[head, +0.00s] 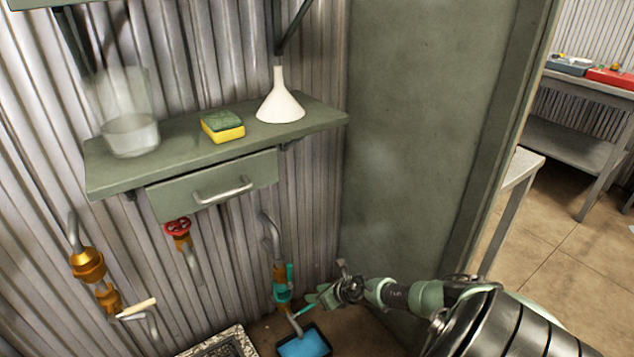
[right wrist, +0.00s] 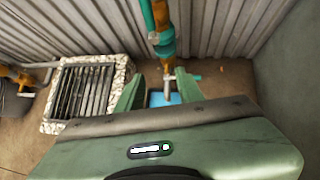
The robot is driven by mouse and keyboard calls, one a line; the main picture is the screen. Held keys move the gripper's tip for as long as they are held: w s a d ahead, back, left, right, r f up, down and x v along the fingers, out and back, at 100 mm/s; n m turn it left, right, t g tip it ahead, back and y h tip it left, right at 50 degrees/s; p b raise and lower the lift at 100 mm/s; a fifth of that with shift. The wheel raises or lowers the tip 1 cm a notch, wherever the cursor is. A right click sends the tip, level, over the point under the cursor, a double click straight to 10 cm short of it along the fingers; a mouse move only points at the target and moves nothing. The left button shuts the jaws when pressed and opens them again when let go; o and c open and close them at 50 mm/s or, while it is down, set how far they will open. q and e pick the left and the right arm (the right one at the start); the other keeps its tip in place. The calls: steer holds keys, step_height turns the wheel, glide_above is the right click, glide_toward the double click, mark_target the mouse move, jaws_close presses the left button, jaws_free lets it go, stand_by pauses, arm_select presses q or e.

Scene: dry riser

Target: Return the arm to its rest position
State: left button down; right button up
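My right arm (head: 440,295) comes in from the lower right of the head view. Its green gripper (head: 316,299) is beside the teal valve (head: 283,290) on a wall pipe. In the right wrist view, the two fingers of the right gripper (right wrist: 158,92) stand apart with nothing held between them. The teal valve (right wrist: 164,42) and its pipe show beyond them; I cannot tell whether a finger touches it. My left gripper is not in view.
A blue tray (head: 305,343) lies below the pipe, beside a floor grate (head: 228,344). A green shelf (head: 180,143) holds a glass jar (head: 131,133), sponge (head: 223,127) and white funnel (head: 280,102). A green wall panel (head: 425,110) stands behind my arm. Other taps line the left wall.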

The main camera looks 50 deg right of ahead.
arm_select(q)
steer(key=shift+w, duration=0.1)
arm_select(e)
steer(key=shift+w, duration=0.1)
